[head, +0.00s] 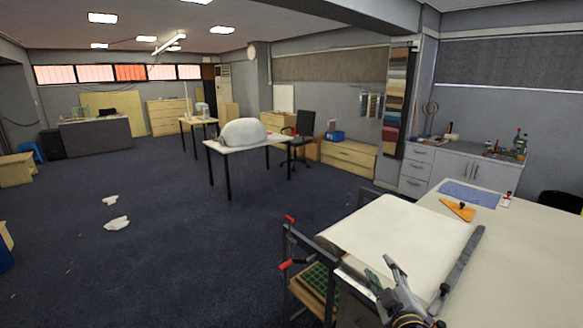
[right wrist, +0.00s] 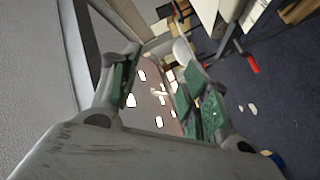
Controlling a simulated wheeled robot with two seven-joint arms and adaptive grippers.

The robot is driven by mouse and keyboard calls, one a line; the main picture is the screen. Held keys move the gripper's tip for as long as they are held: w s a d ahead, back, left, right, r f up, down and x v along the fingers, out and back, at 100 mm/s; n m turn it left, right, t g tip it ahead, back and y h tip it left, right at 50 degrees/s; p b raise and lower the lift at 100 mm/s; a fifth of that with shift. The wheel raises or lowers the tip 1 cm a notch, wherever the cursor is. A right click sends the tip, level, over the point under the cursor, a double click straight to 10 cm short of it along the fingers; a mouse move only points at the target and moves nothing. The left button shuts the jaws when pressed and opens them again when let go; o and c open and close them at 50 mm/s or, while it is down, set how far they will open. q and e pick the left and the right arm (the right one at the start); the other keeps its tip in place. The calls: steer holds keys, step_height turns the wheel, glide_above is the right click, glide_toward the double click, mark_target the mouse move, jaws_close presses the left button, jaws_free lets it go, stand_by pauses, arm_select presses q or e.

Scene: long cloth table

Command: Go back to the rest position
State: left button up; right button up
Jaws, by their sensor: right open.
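My right gripper (head: 380,268) shows at the bottom of the head view, in front of the near edge of the long table (head: 535,240). Its two fingers are spread apart with nothing between them. In the right wrist view the gripper (right wrist: 158,75) also shows open and empty, with green pads on both fingers. The pale cloth (head: 400,238) lies on the table just beyond the gripper; I cannot tell whether they touch. My left gripper is not in view.
A dark bar (head: 462,265) lies along the cloth's right side. A blue mat (head: 468,194) and an orange triangle (head: 459,211) lie farther back. A cart with red handles (head: 289,265) stands left of the table. The dark floor (head: 180,230) farther left is mostly free.

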steer(key=s+a+f+m+g, duration=0.2)
steer(key=s+f+m+g, duration=0.5)
steer(key=s+f+g, duration=1.15)
steer(key=s+f+t, duration=0.1)
steer(key=s+f, duration=0.2)
steer(key=f, duration=0.9)
steer(key=s+f+t, duration=0.1)
steer(key=s+f, duration=0.1)
steer(key=f, duration=0.9)
steer(key=s+f+t, duration=0.1)
steer(key=s+f, duration=0.2)
steer(key=f, duration=0.9)
steer(key=s+d+f, duration=0.3)
steer(key=s+f, duration=0.7)
steer(key=s, duration=0.1)
steer(key=s+d+f, duration=0.3)
steer(key=s+f, duration=0.7)
steer(key=shift+s+g, duration=0.4)
steer(key=shift+g, duration=0.05)
